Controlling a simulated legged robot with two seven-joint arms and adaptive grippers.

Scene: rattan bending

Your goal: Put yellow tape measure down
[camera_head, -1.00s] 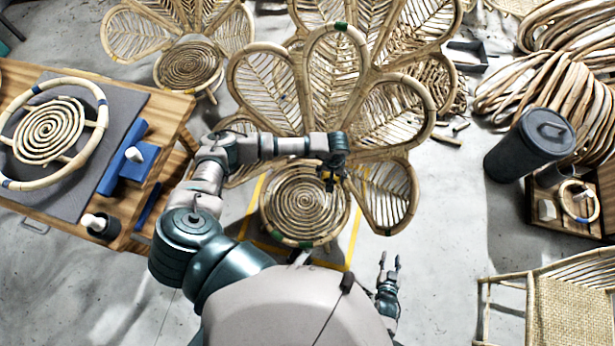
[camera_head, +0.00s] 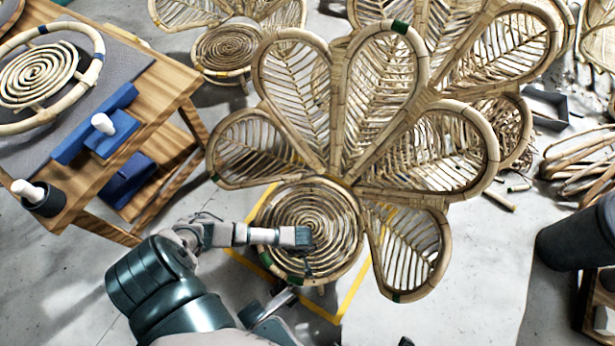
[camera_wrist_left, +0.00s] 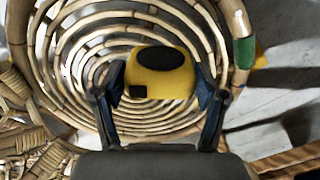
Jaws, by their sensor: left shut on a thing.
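The yellow tape measure (camera_wrist_left: 165,84) with a black oval top is between the two fingers of my left gripper (camera_wrist_left: 160,98) in the left wrist view. The gripper is shut on it. Behind it is the round spiral rattan seat (camera_wrist_left: 62,48) of the petal-backed chair. In the head view my left gripper (camera_head: 306,262) is over the same seat (camera_head: 335,215), and the tape measure cannot be made out there. I cannot tell how high it is above the seat. Only a dark tip, perhaps of my right gripper (camera_head: 405,342), shows at the bottom edge.
The wooden workbench (camera_head: 185,85) at left bears a rattan ring with a spiral (camera_head: 42,70), a blue fixture (camera_head: 115,120) and a dark cup (camera_head: 42,198). A yellow floor outline (camera_head: 352,288) surrounds the chair. A dark bin (camera_head: 580,238) stands at right. The floor (camera_head: 470,285) at lower right is clear.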

